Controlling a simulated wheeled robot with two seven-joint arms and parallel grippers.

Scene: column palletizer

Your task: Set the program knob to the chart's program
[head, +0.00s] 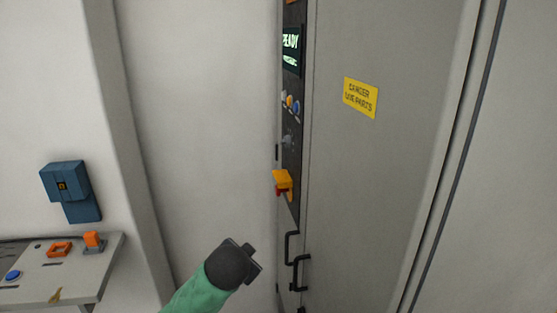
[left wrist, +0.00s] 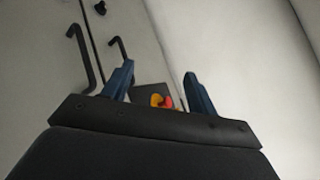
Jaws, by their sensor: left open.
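The control panel (head: 293,120) is a narrow dark strip on the grey cabinet, seen at a steep angle in the head view. A small grey knob (head: 287,141) sits on it below several coloured buttons; its pointer and markings are too small to read. A lit display (head: 291,48) at the top reads "READY". No chart can be made out. My left gripper (head: 248,262) is below and left of the panel, apart from it. In the left wrist view its two blue fingers (left wrist: 159,72) are spread and empty. My right gripper is out of view.
A yellow and red switch (head: 283,181) juts from the panel below the knob. Black handles (head: 299,272) stick out lower down. A yellow danger sign (head: 361,97) is on the cabinet side. A console (head: 75,280) and blue wall box (head: 68,185) stand left.

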